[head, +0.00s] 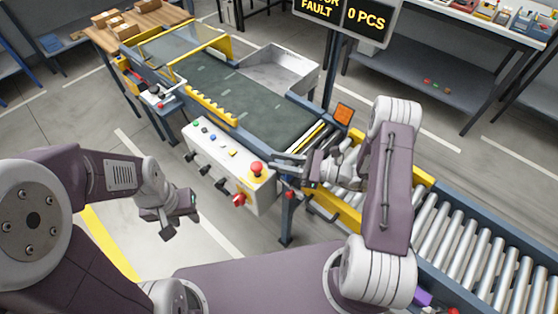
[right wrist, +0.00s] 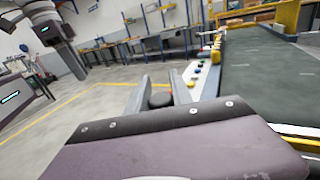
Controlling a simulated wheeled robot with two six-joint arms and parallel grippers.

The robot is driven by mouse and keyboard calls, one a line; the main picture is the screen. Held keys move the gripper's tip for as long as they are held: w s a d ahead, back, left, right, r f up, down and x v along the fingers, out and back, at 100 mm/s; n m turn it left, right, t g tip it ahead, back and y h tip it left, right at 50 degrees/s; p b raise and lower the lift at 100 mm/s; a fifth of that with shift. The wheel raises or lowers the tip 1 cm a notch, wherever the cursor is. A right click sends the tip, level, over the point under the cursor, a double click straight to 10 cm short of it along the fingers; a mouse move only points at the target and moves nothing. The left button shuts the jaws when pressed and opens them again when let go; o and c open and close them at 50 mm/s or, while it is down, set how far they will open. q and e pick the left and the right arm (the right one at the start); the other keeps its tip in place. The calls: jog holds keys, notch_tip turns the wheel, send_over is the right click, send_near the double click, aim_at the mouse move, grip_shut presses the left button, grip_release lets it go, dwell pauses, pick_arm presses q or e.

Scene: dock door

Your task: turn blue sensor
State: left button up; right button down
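I cannot make out a clearly blue sensor in either view. My right gripper (head: 284,166) is at the near edge of the conveyor, just above the right end of the white control panel. In the right wrist view its two fingers (right wrist: 160,97) stand apart with a dark round piece (right wrist: 160,100) between them. I cannot tell whether they touch it. The control panel (head: 217,160) has a small blue button (head: 212,137), other coloured buttons, dark knobs and a red mushroom button (head: 257,168). My left gripper (head: 178,215) is open and empty over the floor, left of the panel.
The dark green belt (head: 245,103) runs behind the panel, with a roller conveyor (head: 470,240) to the right. An orange plate (head: 343,114) stands beside it. A sign (head: 345,17) reads "FAULT" and "0 PCS". A metal chute (head: 280,72) is behind. Floor left of the panel is free.

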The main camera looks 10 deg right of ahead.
jog(key=n+g, duration=0.1)
jog(key=g, duration=0.1)
jog(key=s+n+g+y+b, duration=0.1)
jog(key=n+g, duration=0.1)
jog(key=g, duration=0.1)
jog(key=shift+a+n+b, duration=0.1)
jog(key=shift+n+b, duration=0.2)
jog(key=c, duration=1.2)
grip_release()
jog(key=d, duration=0.6)
jog(key=s+d+b, duration=0.1)
jog(key=d, duration=0.2)
